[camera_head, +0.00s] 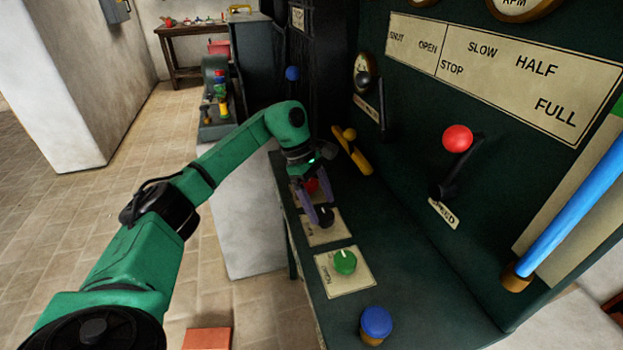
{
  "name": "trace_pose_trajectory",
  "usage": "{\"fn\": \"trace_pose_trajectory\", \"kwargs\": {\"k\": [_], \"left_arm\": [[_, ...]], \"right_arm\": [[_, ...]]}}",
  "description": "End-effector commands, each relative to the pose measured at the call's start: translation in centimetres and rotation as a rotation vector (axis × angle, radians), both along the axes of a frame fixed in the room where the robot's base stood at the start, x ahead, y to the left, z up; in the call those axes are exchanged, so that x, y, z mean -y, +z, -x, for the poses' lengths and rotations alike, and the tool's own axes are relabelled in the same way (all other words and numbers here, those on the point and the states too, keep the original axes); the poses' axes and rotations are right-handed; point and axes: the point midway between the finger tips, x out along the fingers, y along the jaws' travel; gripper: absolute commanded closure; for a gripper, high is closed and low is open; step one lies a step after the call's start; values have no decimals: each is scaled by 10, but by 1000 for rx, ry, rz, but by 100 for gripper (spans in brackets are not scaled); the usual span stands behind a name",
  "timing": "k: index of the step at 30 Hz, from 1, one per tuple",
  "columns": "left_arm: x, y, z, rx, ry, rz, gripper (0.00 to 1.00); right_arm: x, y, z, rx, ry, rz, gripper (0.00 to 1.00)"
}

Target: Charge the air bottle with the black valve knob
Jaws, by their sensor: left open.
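The black valve knob (325,215) sits on a cream label plate (328,235) on the green console shelf, partly hidden by my left gripper. My left gripper (319,210) is open and points down over the shelf, with its fingertips close to the black knob. I cannot tell whether they touch it. A red knob (312,186) shows just behind, between the fingers. A green knob (345,262) with a white mark sits on its own plate nearer to me. The air bottle cannot be made out. My right gripper is not in view.
A blue knob (376,322) stands at the shelf's near end. On the upright panel are a red-balled lever (457,139), a yellow lever (352,152) and a blue tube (575,203). A small green machine (216,100) and a wooden table (190,32) stand behind. Tiled floor lies open at left.

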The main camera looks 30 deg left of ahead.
Motion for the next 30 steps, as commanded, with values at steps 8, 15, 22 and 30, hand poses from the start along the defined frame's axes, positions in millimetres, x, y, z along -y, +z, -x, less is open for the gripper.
{"fn": "trace_pose_trajectory", "kwargs": {"k": [8, 15, 22, 30], "left_arm": [[-30, 76, 0, 6, 1, 2, 12], [-47, 113, 2, 1, 0, 0, 12], [-48, 115, 2, 1, -2, 0, 12], [-48, 115, 2, 1, -1, 0, 12]], "right_arm": [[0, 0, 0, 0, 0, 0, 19], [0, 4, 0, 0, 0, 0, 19], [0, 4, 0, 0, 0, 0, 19], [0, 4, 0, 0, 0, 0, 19]]}}
